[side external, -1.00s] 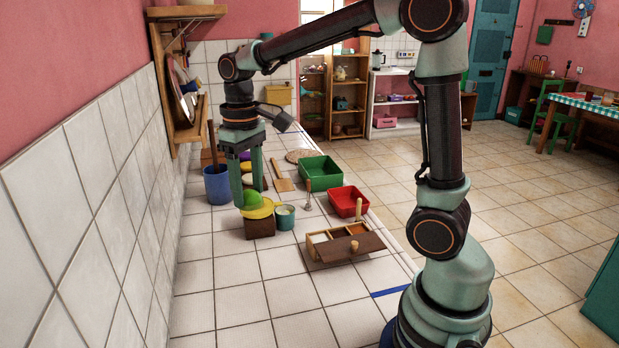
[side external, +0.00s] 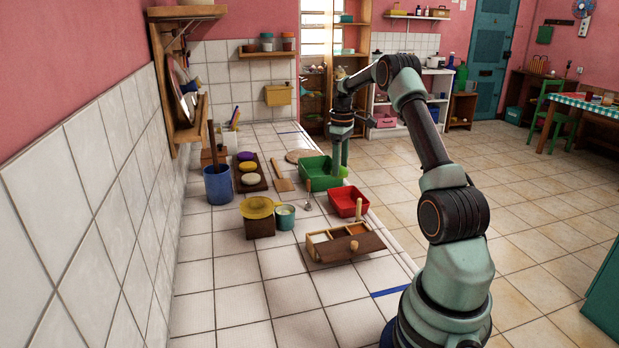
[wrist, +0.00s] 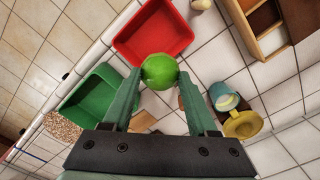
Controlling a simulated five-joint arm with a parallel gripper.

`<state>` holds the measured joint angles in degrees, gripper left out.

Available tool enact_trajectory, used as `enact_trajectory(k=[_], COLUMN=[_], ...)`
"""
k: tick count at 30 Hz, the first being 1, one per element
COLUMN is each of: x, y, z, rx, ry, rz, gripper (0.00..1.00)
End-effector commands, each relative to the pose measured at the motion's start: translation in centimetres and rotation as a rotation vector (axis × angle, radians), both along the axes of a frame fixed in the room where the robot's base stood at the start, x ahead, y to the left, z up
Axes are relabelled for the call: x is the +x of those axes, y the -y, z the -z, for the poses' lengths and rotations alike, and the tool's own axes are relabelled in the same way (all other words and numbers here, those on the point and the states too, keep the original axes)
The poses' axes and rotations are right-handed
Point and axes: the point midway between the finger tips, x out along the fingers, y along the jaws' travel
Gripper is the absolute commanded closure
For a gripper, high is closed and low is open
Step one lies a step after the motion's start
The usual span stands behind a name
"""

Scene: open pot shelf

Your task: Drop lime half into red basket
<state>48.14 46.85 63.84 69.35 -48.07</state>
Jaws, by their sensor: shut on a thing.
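My gripper (side external: 339,166) is shut on the lime half (side external: 343,172), a bright green rounded piece. In the wrist view the lime half (wrist: 160,70) sits between the two fingertips (wrist: 160,74), its cut face not visible. In the side view it appears against the right end of the green basket (side external: 318,184); its height is hard to tell. The red basket (side external: 347,202) stands nearer the side camera, apart from the gripper. In the wrist view the red basket (wrist: 128,42) lies just beyond the lime half and looks empty.
A wooden divided box (side external: 345,243) with a partly open lid and a bottle-like peg stand near the red basket. A teal cup (side external: 285,217), a yellow dish on a brown block (side external: 259,225) and a blue pot (side external: 218,184) stand left. Front tiles are clear.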

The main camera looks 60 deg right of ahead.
Motion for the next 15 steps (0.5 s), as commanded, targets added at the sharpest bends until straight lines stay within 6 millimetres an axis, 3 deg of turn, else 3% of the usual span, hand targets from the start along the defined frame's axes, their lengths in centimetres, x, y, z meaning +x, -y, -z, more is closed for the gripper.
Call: enact_trajectory(k=[3,6,15], x=[-1.6,-2.2,-2.5], y=[2.2,3.1,3.4], z=[1.0,1.4,3.6], rx=[0.001,0.001,0.002], ry=[0.0,0.0,-0.002], rz=[0.004,0.001,-0.001], gripper=[0.93,0.93,0.93])
